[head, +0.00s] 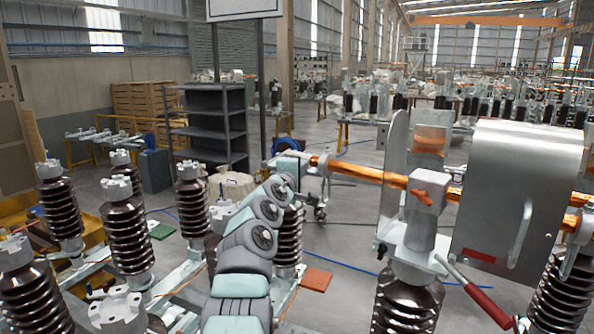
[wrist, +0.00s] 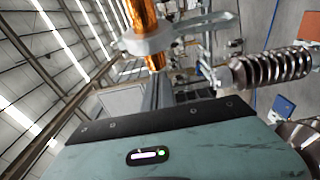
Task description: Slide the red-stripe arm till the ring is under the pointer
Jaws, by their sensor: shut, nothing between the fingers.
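A copper-coloured arm (head: 358,172) runs level from a silvery end fitting on the left into a grey clamp block (head: 432,184) on a brown insulator. A small red part (head: 422,196) sits on that block; I cannot tell if it is the pointer. No red stripe or ring on the arm is clear. My gripper (head: 298,161) is shut and empty at the arm's left end; contact cannot be told. In the wrist view, a copper rod (wrist: 143,18) and a silvery fork-like fitting (wrist: 190,33) are beyond my teal gripper housing, with no fingertips visible.
A large metal plate (head: 520,190) with a handle stands at the right. A red-gripped lever (head: 488,304) slants below it. Several brown insulators (head: 126,235) stand at the left. A dark shelf (head: 213,125) is behind. Open floor (head: 345,245) lies between the insulators.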

